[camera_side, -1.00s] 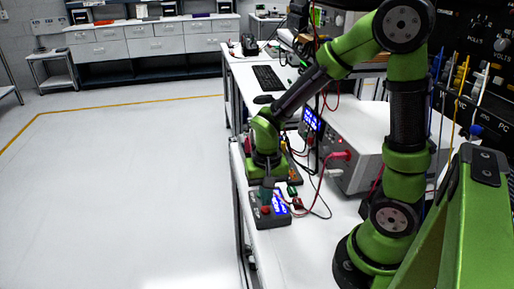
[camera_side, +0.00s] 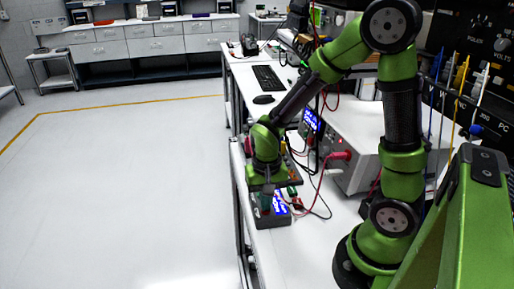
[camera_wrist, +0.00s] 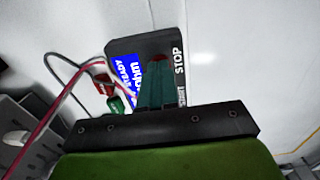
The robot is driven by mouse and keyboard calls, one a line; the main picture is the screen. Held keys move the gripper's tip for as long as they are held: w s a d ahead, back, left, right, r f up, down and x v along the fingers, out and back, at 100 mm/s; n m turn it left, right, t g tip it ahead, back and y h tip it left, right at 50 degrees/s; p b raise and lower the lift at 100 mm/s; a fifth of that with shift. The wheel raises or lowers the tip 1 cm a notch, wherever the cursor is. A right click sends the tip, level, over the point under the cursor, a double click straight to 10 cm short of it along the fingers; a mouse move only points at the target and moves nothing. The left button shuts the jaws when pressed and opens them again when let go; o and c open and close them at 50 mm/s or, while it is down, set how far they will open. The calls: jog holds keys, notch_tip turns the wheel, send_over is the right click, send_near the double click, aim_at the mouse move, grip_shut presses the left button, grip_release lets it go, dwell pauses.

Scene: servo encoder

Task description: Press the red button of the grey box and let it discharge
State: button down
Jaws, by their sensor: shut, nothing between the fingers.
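The dark grey box (camera_side: 275,221) lies near the left edge of the white bench, with a lit blue display (camera_side: 280,203). The box also shows in the wrist view (camera_wrist: 128,47), with "STOP" printed on it and a second label partly hidden. The red button (camera_wrist: 159,57) shows as a small red patch just beyond my fingertips and is mostly covered by them. My gripper (camera_side: 266,211) is shut and empty, pointing down over the box; its teal fingers also show in the wrist view (camera_wrist: 157,70). I cannot tell whether the fingertips touch the button.
A red plug (camera_wrist: 103,82) and a green plug (camera_wrist: 117,104) with cables sit beside the box. A large grey instrument (camera_side: 352,135) stands on the bench to the right, with a red lead (camera_side: 322,172) running from it. The open floor is left of the bench.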

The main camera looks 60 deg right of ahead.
jog(key=shift+f, duration=0.15)
jog(key=shift+r, duration=1.05)
notch_tip(320, 180, up, 8)
jog(key=shift+f, duration=0.25)
dwell(0.3)
jog(key=shift+f, duration=0.1)
